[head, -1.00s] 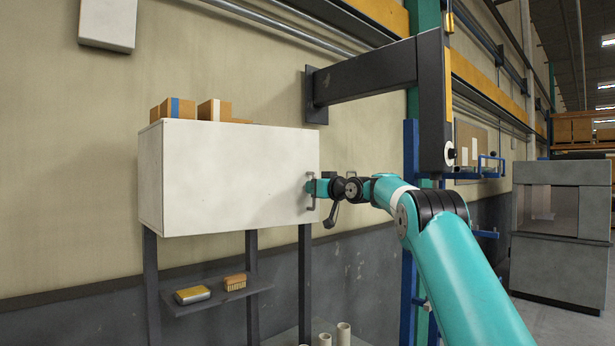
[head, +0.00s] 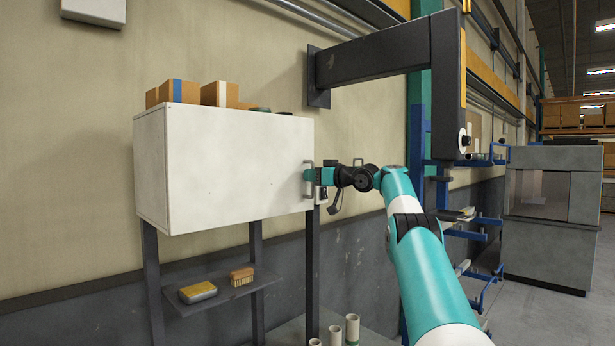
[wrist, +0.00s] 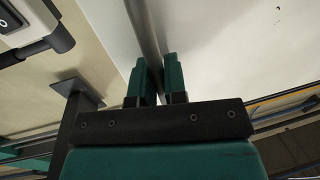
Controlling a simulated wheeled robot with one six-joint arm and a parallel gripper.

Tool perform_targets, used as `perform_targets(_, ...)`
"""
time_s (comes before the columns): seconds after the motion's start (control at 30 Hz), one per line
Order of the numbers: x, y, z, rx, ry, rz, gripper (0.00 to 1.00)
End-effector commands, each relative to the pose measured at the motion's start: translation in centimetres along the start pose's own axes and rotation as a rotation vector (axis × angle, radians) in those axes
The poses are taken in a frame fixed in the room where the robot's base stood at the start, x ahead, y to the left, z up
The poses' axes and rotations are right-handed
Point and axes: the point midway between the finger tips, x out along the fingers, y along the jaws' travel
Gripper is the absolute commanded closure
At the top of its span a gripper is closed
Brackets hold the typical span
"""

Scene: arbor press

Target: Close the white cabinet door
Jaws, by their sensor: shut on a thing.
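The white cabinet (head: 150,170) stands on dark legs against the wall. Its white door (head: 235,165) faces me and looks flush or nearly so; I see no clear gap in the head view. The grey door handle (head: 308,196) is at the door's right edge. My gripper (head: 309,175) is at this handle, coming from the right. In the wrist view my gripper's teal fingers (wrist: 158,78) are shut on the grey handle bar (wrist: 150,40), beside the white door surface (wrist: 230,45). The cabinet's inside is hidden.
Cardboard boxes (head: 180,91) sit on the cabinet. A shelf (head: 220,290) below holds a yellow-grey tin (head: 198,292) and a brush (head: 242,276). A dark bracket arm (head: 380,57) juts from the wall above my arm. A grey machine (head: 550,240) stands at the right.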

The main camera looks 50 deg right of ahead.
Motion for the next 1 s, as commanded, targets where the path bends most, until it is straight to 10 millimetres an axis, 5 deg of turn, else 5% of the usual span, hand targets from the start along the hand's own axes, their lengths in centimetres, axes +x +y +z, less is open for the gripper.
perform_targets(0.17, 0.2, 0.0, -0.4, 0.001, 0.009, 0.006, 1.00)
perform_targets(0.23, 0.2, 0.0, -0.4, 0.001, 0.009, 0.006, 0.79)
perform_targets(0.63, -0.6, 0.3, 0.2, 0.001, 0.004, 0.009, 0.79)
perform_targets(0.83, -3.1, 0.4, 0.8, -0.002, 0.003, 0.011, 0.79)
perform_targets(1.0, -7.2, 0.4, 0.7, -0.003, 0.004, 0.013, 0.79)
